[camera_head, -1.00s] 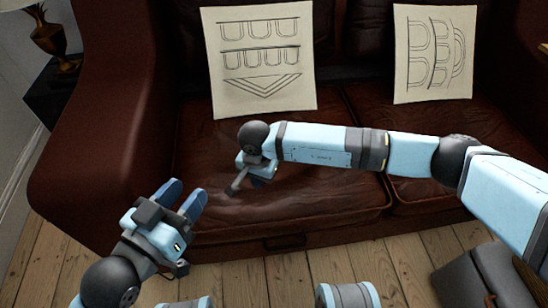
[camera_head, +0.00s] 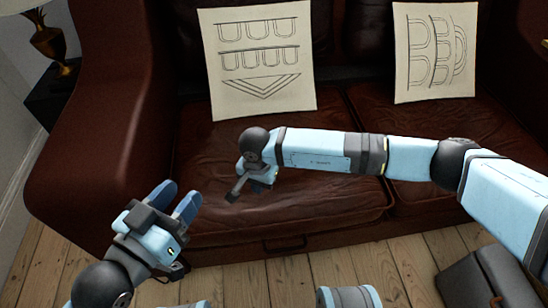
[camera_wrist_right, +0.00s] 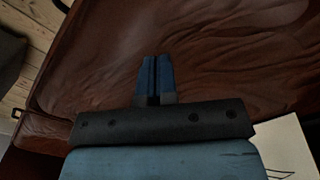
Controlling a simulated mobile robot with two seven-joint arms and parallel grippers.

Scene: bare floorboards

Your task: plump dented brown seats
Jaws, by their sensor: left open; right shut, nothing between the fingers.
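The brown leather sofa has two seats. The left seat (camera_head: 335,205) looks wrinkled and dented, with creases at its left part, also filling much of the right wrist view (camera_wrist_right: 235,70). The right seat (camera_head: 480,135) is partly hidden behind my right arm. My right gripper (camera_wrist_right: 156,60) is shut and empty, pointing down over the left seat; whether its tips touch the leather I cannot tell. In the head view it is mostly hidden behind its wrist. My left gripper (camera_head: 176,199) is open and empty, in front of the seat's left front corner.
Two cream cushions with line drawings, one on the left (camera_head: 262,65) and one on the right (camera_head: 435,55), lean on the backrest. The sofa's left arm (camera_head: 95,140) rises beside the left seat. A dark side table (camera_head: 55,95) with a brass lamp (camera_head: 50,40) stands left. Floorboards (camera_head: 235,280) lie in front.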

